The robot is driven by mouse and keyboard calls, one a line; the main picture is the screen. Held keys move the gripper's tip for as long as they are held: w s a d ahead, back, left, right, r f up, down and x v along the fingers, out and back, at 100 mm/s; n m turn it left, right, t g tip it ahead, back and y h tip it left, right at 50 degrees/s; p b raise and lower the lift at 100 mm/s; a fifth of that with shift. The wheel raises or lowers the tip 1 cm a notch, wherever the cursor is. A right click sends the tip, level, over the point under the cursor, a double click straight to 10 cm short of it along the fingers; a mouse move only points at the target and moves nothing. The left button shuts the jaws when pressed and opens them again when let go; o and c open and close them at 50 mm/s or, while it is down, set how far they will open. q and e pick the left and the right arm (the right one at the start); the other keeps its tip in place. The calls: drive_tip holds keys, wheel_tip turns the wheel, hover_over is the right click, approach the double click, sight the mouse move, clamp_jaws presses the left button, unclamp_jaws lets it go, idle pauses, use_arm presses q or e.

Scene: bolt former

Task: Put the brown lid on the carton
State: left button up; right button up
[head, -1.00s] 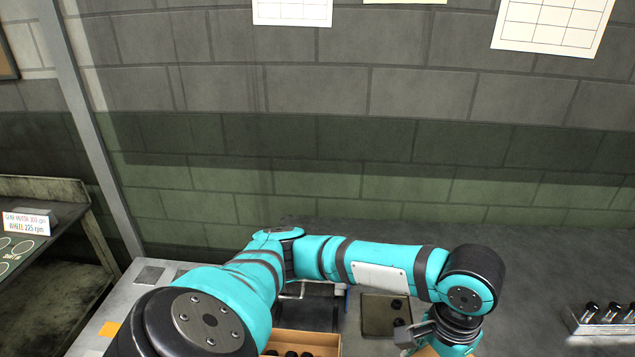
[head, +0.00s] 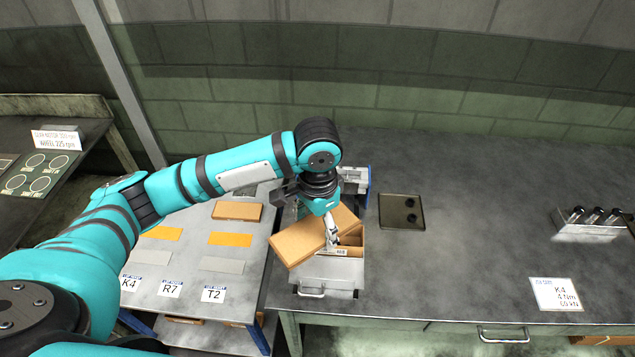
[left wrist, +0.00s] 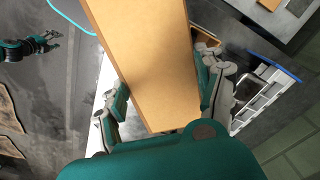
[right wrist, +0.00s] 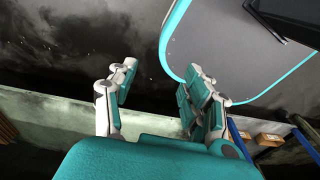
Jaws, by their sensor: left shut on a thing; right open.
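The brown lid (head: 298,243) is a flat tan panel, turned at an angle above the open carton (head: 357,241). My left gripper (head: 331,238) is shut on the lid. In the left wrist view the lid (left wrist: 140,45) spans between the fingers of the left gripper (left wrist: 165,88). The lid hides most of the carton, and its inside hardly shows. I cannot tell whether lid and carton touch. My right gripper (right wrist: 160,80) is open and empty in the right wrist view, away from the carton; it is not in the head view.
A dark tray (head: 401,224) with black pieces lies right of the carton. A metal drawer-like unit (head: 327,272) with a handle is in front. Another brown panel (head: 237,211) lies on the left table.

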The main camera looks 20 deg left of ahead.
use_arm(q)
drive_tip(key=w+m+p, duration=0.1)
drive_tip(key=w+m, duration=0.1)
drive_tip(key=w+f+m+p, duration=0.1)
drive_tip(key=w+m+p, duration=0.1)
drive_tip(key=w+d+f+m+p, duration=0.1)
drive_tip(key=w+m, duration=0.1)
drive_tip(key=m, duration=0.1)
drive_tip(key=shift+w+d, duration=0.1)
drive_tip(key=shift+w, duration=0.05)
use_arm(e)
wheel_tip(320, 180, up, 6)
drive_tip(key=d, duration=0.1)
use_arm(q)
drive_tip(key=shift+m, duration=0.7)
drive_tip(key=f+b, duration=0.2)
drive_tip(key=f, duration=0.1)
drive_tip(key=f+b, duration=0.1)
drive_tip(key=shift+w+f+b, duration=0.25)
drive_tip(key=shift+w+b, duration=0.05)
drive_tip(key=shift+b, duration=0.1)
drive_tip(key=shift+f+b, duration=0.55)
drive_tip(key=shift+b, duration=0.05)
use_arm(e)
drive_tip(key=f, duration=0.5)
drive_tip(key=shift+s+a+f, duration=0.1)
drive_tip(key=shift+a+f, duration=0.2)
